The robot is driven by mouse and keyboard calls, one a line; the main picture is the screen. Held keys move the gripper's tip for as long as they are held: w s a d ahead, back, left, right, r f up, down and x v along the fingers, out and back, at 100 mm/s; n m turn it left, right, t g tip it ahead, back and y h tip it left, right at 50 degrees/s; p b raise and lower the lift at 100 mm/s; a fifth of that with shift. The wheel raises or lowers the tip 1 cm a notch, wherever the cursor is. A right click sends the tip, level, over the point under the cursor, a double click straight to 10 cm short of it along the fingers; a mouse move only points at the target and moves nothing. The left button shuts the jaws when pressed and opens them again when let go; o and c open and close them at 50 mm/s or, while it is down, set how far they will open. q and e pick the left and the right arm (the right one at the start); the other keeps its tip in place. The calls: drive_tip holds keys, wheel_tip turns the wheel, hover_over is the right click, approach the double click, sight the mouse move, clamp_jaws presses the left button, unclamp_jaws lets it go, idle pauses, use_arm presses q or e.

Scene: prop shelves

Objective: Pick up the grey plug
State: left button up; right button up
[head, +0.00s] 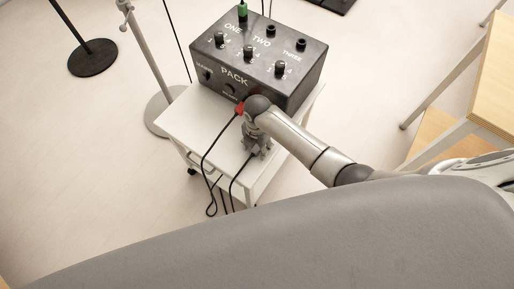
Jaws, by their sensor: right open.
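My right gripper (257,147) points down over the front part of the small white cart, just in front of the black box; its jaws are open. A black cable runs up from below the cart's front edge and ends at the gripper's fingertips. The grey plug cannot be made out clearly; that cable's end is mostly hidden by or blends with the grey fingers. I cannot tell whether the fingers touch it. My left gripper is not in view.
The black box (220,72), marked PACK, ONE, TWO and THREE, stands on the white cart (185,122). A green plug (243,14) is in its top, a red plug (239,108) at its front. Stand bases are left; a wooden table (490,75) is right.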

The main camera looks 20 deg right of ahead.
drive_tip(key=shift+f, duration=0.15)
drive_tip(key=c, duration=1.1)
